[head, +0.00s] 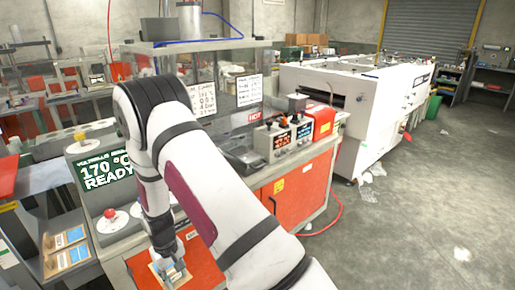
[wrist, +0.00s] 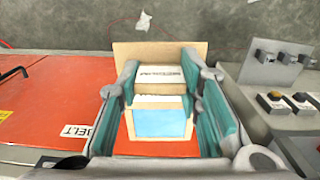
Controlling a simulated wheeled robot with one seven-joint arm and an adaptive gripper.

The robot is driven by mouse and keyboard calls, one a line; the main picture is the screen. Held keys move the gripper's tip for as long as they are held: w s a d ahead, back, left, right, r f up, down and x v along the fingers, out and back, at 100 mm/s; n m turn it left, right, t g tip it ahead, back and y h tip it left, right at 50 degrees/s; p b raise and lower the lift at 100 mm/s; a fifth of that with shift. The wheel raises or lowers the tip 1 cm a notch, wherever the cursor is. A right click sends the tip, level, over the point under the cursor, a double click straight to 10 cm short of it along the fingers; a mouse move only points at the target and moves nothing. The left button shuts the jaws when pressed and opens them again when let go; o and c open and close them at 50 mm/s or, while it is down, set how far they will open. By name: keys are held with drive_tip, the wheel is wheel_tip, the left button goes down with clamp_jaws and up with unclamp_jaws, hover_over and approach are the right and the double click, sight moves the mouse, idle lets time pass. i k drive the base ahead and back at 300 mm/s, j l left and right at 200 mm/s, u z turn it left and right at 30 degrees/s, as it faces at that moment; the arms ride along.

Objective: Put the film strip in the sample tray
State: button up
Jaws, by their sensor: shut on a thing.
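My gripper (head: 172,272) is low at the bottom centre of the head view, over the orange surface of the bench. In the wrist view its two teal-padded fingers (wrist: 160,88) are shut on the film strip (wrist: 160,122), a tan-edged piece with a pale blue panel and a white printed band. The fingers cover its side edges. A wider tan edge shows beyond the fingertips; I cannot tell if it is the same piece. At the left of the head view, a grey tray (head: 45,270) holds similar tan and blue pieces; I cannot tell if it is the sample tray.
A panel (head: 108,170) reading 170 °C READY stands left of my arm, with a red knob (head: 109,213) by it. Control boxes (head: 283,137) stand on the bench at right. In the wrist view, switches (wrist: 285,100) stand close on the right. Open floor lies at the right.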

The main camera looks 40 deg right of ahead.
sight(248, 157)
drive_tip(key=l+u, duration=0.15)
drive_tip(key=l, duration=2.25)
